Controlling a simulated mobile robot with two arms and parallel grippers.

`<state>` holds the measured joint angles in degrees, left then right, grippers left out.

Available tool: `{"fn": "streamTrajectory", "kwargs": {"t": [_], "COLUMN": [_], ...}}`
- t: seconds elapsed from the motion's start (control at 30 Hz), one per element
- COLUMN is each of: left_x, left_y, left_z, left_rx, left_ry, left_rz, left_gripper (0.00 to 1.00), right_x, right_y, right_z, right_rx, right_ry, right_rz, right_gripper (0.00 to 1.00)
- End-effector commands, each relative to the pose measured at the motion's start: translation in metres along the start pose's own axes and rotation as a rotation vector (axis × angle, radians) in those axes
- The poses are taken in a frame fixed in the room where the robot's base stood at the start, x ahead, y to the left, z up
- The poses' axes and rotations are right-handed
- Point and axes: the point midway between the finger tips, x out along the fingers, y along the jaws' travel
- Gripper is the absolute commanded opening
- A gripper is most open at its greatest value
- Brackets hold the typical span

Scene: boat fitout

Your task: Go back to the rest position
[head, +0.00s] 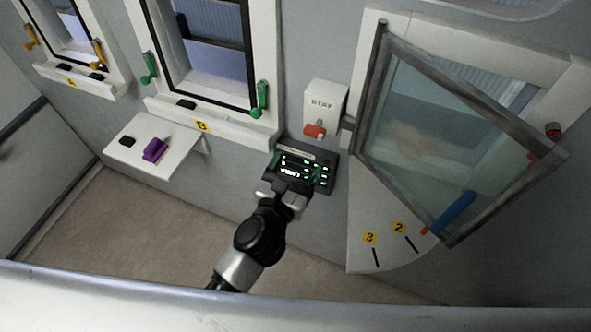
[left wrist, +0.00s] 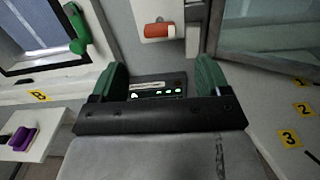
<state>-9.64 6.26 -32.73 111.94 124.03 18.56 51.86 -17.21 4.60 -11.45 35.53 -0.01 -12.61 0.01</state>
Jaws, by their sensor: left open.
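My left gripper (head: 293,165) reaches in from the bottom of the head view, in front of a dark panel (head: 325,175) with green lit marks on the wall. In the left wrist view, my left gripper (left wrist: 160,82) has its two green fingers wide apart, with nothing between them. The panel (left wrist: 158,89) shows beyond the gap between the fingers; I cannot tell whether they touch it. My right gripper is in neither view.
A framed glass window (head: 440,130) stands swung open at the right, over a shelf (head: 365,258) marked 2 and 3. A STAY box (head: 322,98) has a red knob. A small shelf (head: 185,165) holds a purple block (head: 155,150). Green-handled window (head: 208,60) is behind.

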Motion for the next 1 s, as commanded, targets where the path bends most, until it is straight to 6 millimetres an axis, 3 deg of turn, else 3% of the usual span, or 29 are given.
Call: {"fn": "streamTrajectory", "kwargs": {"t": [0.53, 0.67, 0.77, 0.87, 1.0], "left_x": [-0.003, -0.002, -0.001, -0.006, -0.029], "left_y": [0.000, 0.002, 0.007, 0.015, 0.023], "left_z": [0.000, -0.017, -0.062, -0.133, -0.238], "left_rx": [0.000, 0.068, 0.268, 0.582, 1.051], "left_ry": [0.000, 0.014, 0.056, 0.128, 0.243], "left_rz": [0.000, 0.005, 0.010, -0.019, -0.152], "left_gripper": [0.77, 0.77, 0.77, 0.77, 0.77], "right_x": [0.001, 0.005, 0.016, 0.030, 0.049], "right_y": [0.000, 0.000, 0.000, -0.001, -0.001], "right_z": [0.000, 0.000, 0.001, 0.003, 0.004], "right_rx": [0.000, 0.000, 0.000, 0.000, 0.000], "right_ry": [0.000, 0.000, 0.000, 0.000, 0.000], "right_rz": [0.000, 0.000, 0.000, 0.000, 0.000], "right_gripper": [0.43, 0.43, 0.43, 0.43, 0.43]}}
